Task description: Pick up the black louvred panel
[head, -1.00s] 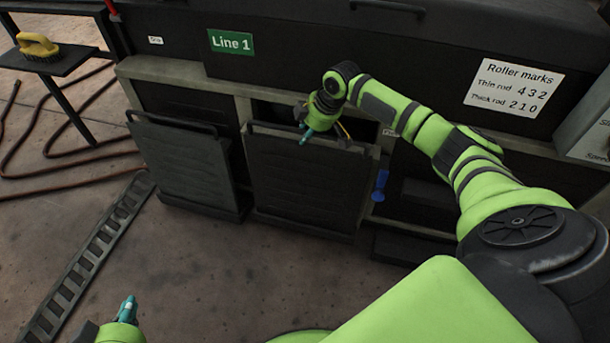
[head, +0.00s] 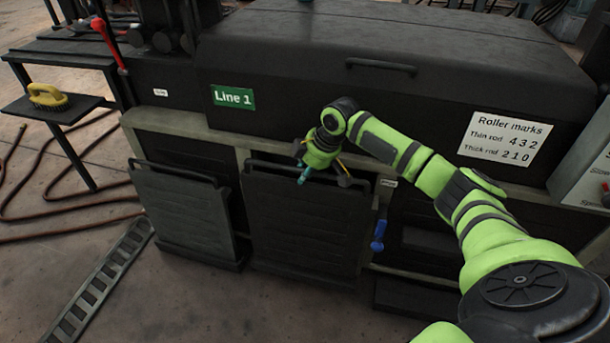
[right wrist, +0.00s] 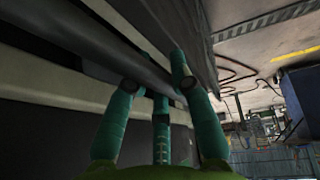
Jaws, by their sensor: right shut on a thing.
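The black louvred panel (head: 305,225) stands at the front of the dark machine, below its pale frame rail, and looks nearly upright. A bar handle runs along its top edge. My right gripper (head: 322,178) is at that top bar, right of its middle. In the right wrist view, the teal fingers (right wrist: 155,80) are closed around a dark bar (right wrist: 135,62). A second, similar dark panel (head: 185,215) stands to the left. Whether the held panel's lower edge touches its ledge is unclear. My left gripper is out of view.
A blue-handled object (head: 378,235) is right of the panel, beside an open dark bay (head: 430,225). A side shelf with a yellow brush (head: 47,97), a hose (head: 50,235) and a ladder-like floor strip (head: 100,285) lie left. Floor before the panels looks clear.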

